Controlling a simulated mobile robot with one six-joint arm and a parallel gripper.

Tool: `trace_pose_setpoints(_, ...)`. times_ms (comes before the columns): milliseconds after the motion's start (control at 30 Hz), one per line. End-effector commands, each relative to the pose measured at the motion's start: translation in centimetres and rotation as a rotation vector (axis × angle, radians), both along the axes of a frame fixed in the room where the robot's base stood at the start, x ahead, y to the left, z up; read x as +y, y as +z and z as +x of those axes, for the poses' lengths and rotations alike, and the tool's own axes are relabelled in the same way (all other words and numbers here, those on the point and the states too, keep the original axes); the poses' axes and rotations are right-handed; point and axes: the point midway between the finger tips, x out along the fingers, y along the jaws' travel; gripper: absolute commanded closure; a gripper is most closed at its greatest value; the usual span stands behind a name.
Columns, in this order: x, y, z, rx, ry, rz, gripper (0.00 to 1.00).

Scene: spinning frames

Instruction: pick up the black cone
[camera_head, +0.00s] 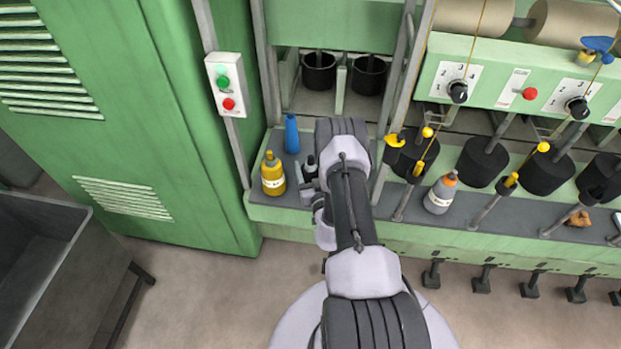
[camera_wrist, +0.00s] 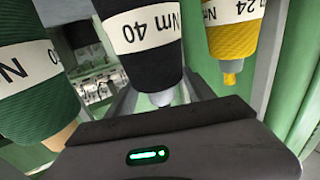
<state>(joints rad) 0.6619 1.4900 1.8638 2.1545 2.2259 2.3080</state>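The black cone (camera_wrist: 150,45), labelled Nm 40, is in the middle of the wrist view, its narrow pale tip pointing down in the picture. My gripper (camera_wrist: 163,98) faces it; light strips that look like its fingers are spread on both sides of the tip, with gaps between. In the head view the black cone (camera_head: 310,166) shows only as a small dark piece beside my gripper (camera_head: 306,184); my arm hides the rest. A yellow cone (camera_wrist: 233,40) is right of it in the wrist view, a green cone (camera_wrist: 28,85) left.
In the head view the yellow cone (camera_head: 273,177) and a blue cone (camera_head: 291,134) stand on the grey shelf (camera_head: 259,208) left of my gripper. A green cabinet wall and switch box (camera_head: 229,85) rise at left.

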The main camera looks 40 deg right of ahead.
Motion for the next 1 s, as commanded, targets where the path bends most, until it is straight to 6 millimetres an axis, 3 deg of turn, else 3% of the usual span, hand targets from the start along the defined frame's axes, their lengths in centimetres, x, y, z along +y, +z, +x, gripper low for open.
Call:
trace_pose_setpoints(33, 0.0, 0.0, 0.0, 0.000, 0.000, 0.000, 0.44)
trace_pose_setpoints(300, 0.0, 0.0, 0.0, 0.000, 0.000, 0.000, 0.97)
trace_pose_setpoints(333, 0.0, 0.0, 0.0, 0.000, 0.000, 0.000, 1.00)
trace_pose_setpoints(733, 0.0, 0.5, 0.0, -0.002, 0.000, -0.001, 1.00)
trace_pose_setpoints(1000, -0.1, 7.3, 0.0, -0.003, 0.000, -0.001, 1.00)
